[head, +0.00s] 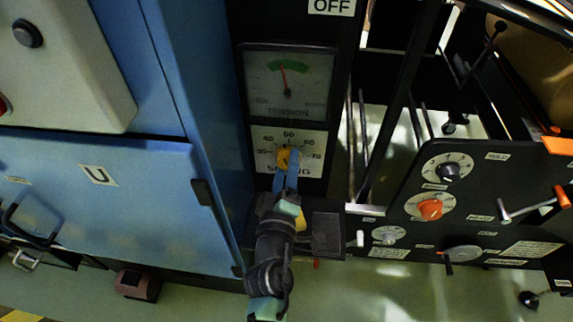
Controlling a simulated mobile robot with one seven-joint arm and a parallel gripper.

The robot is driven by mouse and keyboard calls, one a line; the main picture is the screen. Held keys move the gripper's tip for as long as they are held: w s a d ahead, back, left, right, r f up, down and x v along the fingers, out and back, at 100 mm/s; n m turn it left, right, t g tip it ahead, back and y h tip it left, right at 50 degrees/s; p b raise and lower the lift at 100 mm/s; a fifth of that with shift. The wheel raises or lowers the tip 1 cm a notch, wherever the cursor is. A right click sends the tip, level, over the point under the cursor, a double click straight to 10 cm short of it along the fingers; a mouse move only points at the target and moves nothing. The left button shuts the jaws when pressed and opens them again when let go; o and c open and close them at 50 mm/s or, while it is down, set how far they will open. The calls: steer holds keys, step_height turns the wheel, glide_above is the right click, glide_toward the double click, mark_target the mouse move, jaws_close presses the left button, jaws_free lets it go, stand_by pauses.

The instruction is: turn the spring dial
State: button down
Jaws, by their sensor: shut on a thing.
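The spring dial is a yellow-orange knob (283,158) on a white scale plate (265,140) marked from 30 to 70. My gripper (287,165) reaches it from below, with its blue fingers shut on the knob. The fingers and wrist hide part of the knob and of the lettering under it. The tension gauge (289,85) sits just above the scale, with its red needle near the green band, slightly left of centre.
A blue cabinet (100,205) stands close on the left. On the right a dark panel carries an orange knob (430,209), a black knob (449,172), a grey knob (388,235) and an orange-tipped lever (535,207). A dark box (328,232) juts out beside my wrist.

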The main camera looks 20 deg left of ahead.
steer(key=shift+w+r+n, duration=0.1)
steer(key=shift+r+n, duration=0.15)
steer(key=shift+n, duration=0.35)
steer(key=shift+c, duration=2.4)
jaws_free()
steer(key=shift+o, duration=1.3)
steer(key=shift+f, duration=0.1)
steer(key=shift+f, duration=0.1)
